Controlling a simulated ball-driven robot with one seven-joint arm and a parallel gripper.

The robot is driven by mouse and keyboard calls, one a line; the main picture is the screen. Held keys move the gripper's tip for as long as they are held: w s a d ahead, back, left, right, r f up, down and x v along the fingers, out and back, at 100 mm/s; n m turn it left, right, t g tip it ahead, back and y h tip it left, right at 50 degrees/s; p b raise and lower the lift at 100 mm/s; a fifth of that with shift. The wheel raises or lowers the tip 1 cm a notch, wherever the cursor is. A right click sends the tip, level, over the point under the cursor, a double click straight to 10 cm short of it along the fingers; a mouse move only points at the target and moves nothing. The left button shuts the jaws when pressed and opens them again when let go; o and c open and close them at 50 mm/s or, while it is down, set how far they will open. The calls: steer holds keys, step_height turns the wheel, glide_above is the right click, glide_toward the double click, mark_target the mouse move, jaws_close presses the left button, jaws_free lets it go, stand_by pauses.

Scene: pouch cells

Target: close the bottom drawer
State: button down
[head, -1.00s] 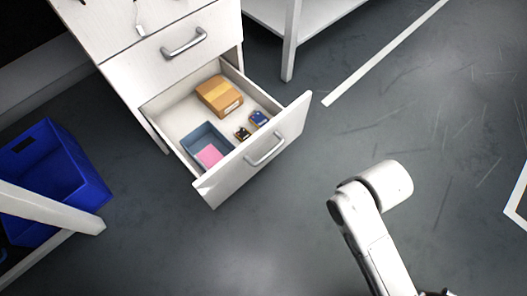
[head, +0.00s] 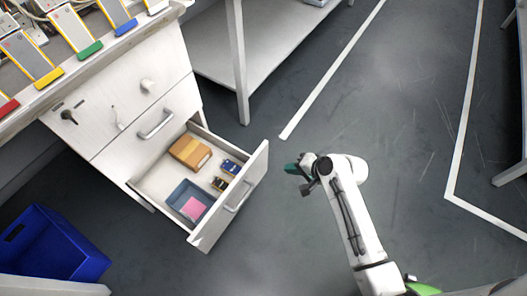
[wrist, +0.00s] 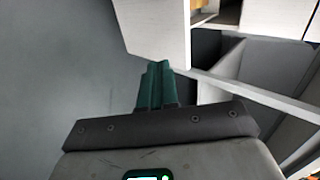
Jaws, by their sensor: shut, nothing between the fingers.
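The bottom drawer (head: 228,206) of the white cabinet stands pulled out, with a bar handle (head: 238,196) on its front. Inside lie a brown box (head: 190,152), a blue-grey tray (head: 183,190) with a pink item (head: 194,207), and small blue and yellow items (head: 230,167). My gripper (head: 293,169) is shut and empty, to the right of the drawer front and apart from it in the head view. In the wrist view its green fingers (wrist: 157,85) are together, and the white drawer front (wrist: 155,30) is just beyond them.
A closed drawer with a handle (head: 156,125) is above, in the cabinet. A blue bin (head: 50,245) stands on the floor at left. A white shelf table (head: 240,60) stands behind. Colour-edged trays (head: 75,30) lie on the worktop. The floor right of the drawer is clear.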

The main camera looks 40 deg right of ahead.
steer(key=b, duration=0.5)
glide_toward(257, 160)
step_height(257, 160, down, 4)
steer(key=w, duration=0.1)
steer(key=w+a+b, duration=0.1)
steer(key=w, duration=0.1)
steer(key=shift+a+f, duration=0.1)
steer(key=shift+f, duration=0.05)
steer(key=shift+w+a, duration=0.15)
steer(key=shift+w, duration=0.3)
